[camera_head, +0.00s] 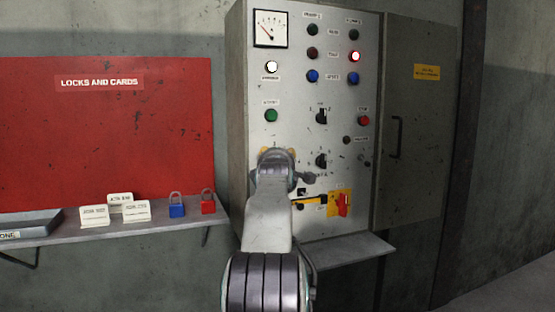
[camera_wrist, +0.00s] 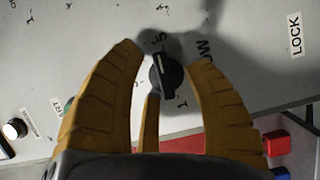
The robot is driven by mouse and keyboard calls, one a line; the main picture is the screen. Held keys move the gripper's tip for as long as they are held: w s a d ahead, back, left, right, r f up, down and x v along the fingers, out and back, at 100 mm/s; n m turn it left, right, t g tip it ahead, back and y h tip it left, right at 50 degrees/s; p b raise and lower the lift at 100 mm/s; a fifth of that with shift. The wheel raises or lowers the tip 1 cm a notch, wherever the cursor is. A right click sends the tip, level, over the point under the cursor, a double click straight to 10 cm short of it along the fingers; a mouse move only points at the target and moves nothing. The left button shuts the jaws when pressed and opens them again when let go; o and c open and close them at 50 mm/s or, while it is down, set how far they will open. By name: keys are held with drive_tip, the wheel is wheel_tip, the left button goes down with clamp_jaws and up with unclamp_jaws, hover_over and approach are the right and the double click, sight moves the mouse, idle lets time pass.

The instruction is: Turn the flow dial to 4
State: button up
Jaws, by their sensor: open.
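The flow dial (camera_wrist: 166,78) is a round black knob with a raised grip on the grey panel. Digits and part of a FLOW label show around it in the wrist view. I cannot tell clearly which digit it points at. My gripper (camera_wrist: 165,60) is open, with its yellow-brown fingers on either side of the dial; whether they touch it is unclear. In the head view my gripper (camera_head: 277,153) is at the panel's left part, mostly behind my wrist, and the flow dial is hidden there.
The panel (camera_head: 300,110) has a gauge (camera_head: 270,28), a lit red lamp (camera_head: 355,56), buttons, black selectors (camera_head: 321,160) and a red-yellow switch (camera_head: 342,204). A shelf (camera_head: 110,234) at left holds cards, a blue padlock (camera_head: 177,209) and a red padlock (camera_head: 208,206).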

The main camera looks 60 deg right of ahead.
drive_tip(key=shift+o, duration=0.2)
clamp_jaws()
drive_tip(key=n+b, duration=0.2)
drive_tip(key=shift+a+n+h+b, duration=0.1)
drive_tip(key=shift+n+h+b, duration=0.2)
drive_tip(key=shift+h, duration=0.1)
drive_tip(key=shift+c, duration=0.2)
unclamp_jaws()
